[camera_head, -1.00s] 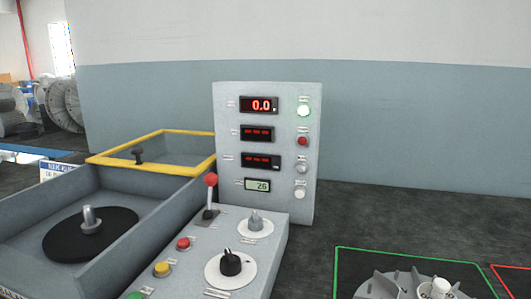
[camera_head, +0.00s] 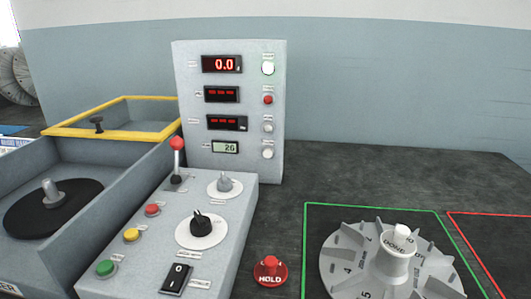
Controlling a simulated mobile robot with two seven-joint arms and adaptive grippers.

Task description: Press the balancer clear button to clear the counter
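The grey upright balancer panel (camera_head: 228,160) stands at the back of the bench. Its top display (camera_head: 222,64) reads 0.0 in red. The two red displays below it (camera_head: 221,95) (camera_head: 227,123) show dashes, and a small LCD counter (camera_head: 225,147) seems to read 26. Down its right side are a lit white-green button (camera_head: 268,68), a red button (camera_head: 268,100), a grey button (camera_head: 268,128) and a white button (camera_head: 267,154). Their labels are too small to read, so I cannot tell which one is the clear button. Neither of my grippers is in view.
A sloped console (camera_head: 228,207) in front carries a red-knobbed lever (camera_head: 177,145), dials, coloured buttons and a black rocker switch (camera_head: 176,279). A red HOLD button (camera_head: 270,270) and a finned impeller (camera_head: 345,262) inside a green outline are to the right. Dark bench behind them is clear.

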